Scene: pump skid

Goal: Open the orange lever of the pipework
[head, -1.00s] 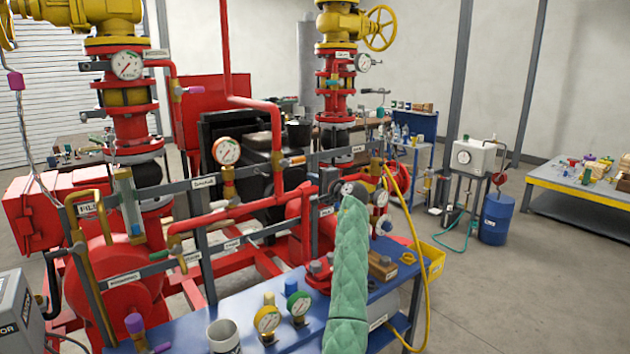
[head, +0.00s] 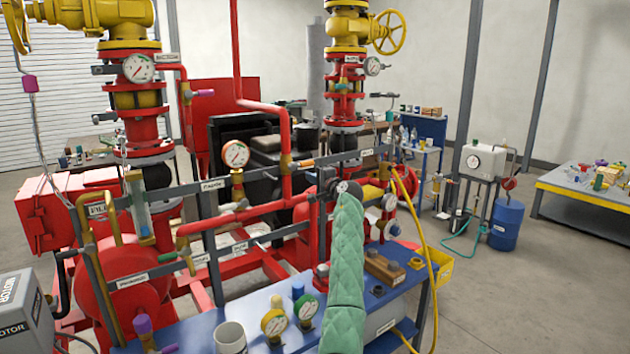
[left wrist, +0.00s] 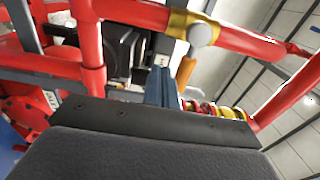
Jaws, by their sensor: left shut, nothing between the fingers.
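An orange lever (head: 303,163) sits by a brass-coloured fitting (head: 285,163) on the red pipe in the head view. In the left wrist view the orange lever (left wrist: 185,70) is a short bar beside the brass-coloured fitting (left wrist: 192,28), which has a pale round knob. My left gripper (left wrist: 160,85) is shut and empty, its fingertips close to the lever in that picture. I cannot tell whether they touch. In the head view my left arm's green sleeve rises from the bottom, with the gripper (head: 326,180) dark and partly hidden at its far end. My right gripper is not in view.
Red pipes, grey labelled rails (head: 215,183) and gauges (head: 236,154) crowd around the lever. A blue bench (head: 185,335) with a mug (head: 230,338) and loose gauges stands in front. A yellow hose (head: 425,240) hangs at the right. Open floor lies further right.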

